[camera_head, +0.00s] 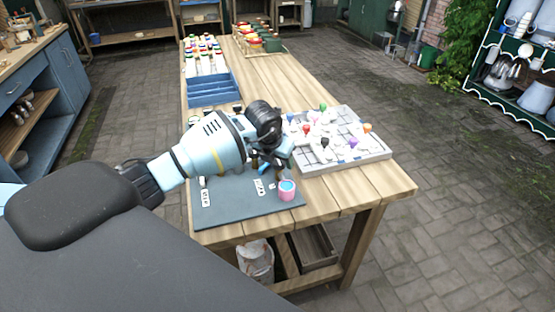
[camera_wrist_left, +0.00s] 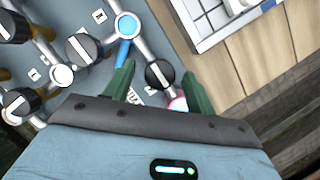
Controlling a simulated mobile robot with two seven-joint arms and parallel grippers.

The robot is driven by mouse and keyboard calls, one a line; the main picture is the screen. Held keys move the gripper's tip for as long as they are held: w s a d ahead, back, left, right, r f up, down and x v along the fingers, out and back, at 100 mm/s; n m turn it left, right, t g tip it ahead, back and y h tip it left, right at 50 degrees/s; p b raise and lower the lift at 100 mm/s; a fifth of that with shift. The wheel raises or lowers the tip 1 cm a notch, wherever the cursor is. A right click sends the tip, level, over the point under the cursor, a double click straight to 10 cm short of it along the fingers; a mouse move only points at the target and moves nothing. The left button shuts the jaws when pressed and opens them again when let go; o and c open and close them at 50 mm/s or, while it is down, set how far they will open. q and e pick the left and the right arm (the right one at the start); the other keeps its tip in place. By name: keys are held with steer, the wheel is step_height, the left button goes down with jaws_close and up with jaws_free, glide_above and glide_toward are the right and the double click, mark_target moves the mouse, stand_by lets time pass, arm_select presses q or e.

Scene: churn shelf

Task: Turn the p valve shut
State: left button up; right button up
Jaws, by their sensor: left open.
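My left gripper (camera_head: 272,160) is open, low over the grey board (camera_head: 225,207) on the bench. In the left wrist view, its two green fingers (camera_wrist_left: 159,69) stand apart on either side of a round black valve knob (camera_wrist_left: 160,74) with a light stripe. I cannot tell whether they touch it. A blue disc (camera_wrist_left: 127,25) and a white disc (camera_wrist_left: 62,75) mark pipe joints. Small white label cards (camera_head: 260,188) lie on the board; their letters are too small to read, so I cannot tell which valve is p.
A white tiled tray (camera_head: 345,155) with several coloured pieces lies to the right. A blue rack (camera_head: 212,90) stands behind. The bench's front right corner is bare.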

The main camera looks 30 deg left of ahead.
arm_select(q)
steer(key=shift+f, duration=0.15)
steer(key=c, duration=1)
arm_select(e)
steer(key=shift+f, duration=0.1)
